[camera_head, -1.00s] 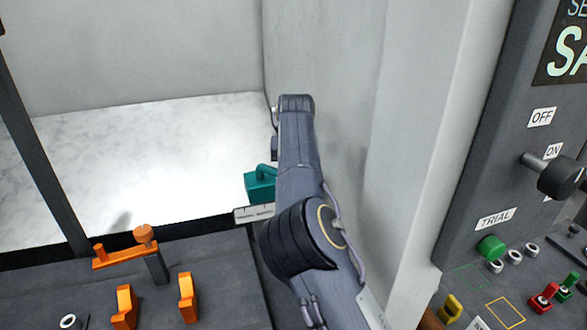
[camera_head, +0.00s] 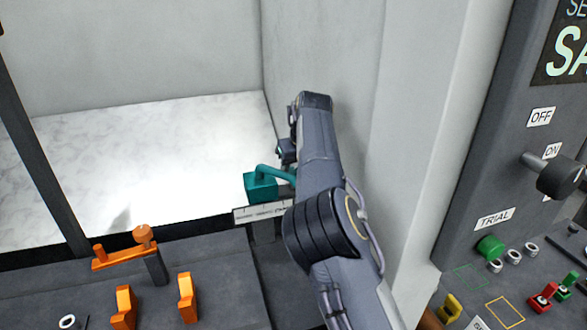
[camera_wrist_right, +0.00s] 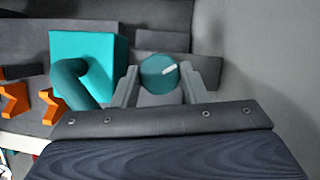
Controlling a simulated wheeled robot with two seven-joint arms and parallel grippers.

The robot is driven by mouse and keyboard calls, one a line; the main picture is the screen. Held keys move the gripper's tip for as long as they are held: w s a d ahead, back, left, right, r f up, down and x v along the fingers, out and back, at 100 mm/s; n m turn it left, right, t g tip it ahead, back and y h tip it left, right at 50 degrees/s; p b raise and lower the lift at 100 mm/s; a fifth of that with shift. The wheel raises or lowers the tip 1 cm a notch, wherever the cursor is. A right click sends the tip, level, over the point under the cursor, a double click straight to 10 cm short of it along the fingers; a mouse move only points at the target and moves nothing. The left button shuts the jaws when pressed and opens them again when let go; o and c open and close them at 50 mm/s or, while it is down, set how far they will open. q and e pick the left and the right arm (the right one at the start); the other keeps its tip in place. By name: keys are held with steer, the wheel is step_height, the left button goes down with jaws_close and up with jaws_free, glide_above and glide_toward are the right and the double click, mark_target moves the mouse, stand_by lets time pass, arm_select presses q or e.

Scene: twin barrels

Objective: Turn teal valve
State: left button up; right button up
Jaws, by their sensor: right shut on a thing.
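The teal valve has a box-shaped body (camera_head: 260,188) with a curved pipe running right behind my right arm in the head view. In the right wrist view the body (camera_wrist_right: 88,58) is at the upper left, and the bent pipe (camera_wrist_right: 78,80) hangs in front of it. A round teal knob (camera_wrist_right: 158,70) with a white mark sits between the fingers of my right gripper (camera_wrist_right: 161,82), which is shut on it. In the head view my arm hides the knob and the fingertips. My left gripper is in neither view.
A pale wall (camera_head: 330,60) stands close to the right of my arm. An orange lever (camera_head: 124,255) and orange clips (camera_head: 187,298) are on the dark bench at the lower left. A control panel with a dark knob (camera_head: 561,177) is on the right.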

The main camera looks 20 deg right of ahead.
steer(key=shift+n+y, duration=0.3)
steer(key=shift+n, duration=0.5)
steer(key=o, duration=1)
steer(key=shift+r, duration=0.1)
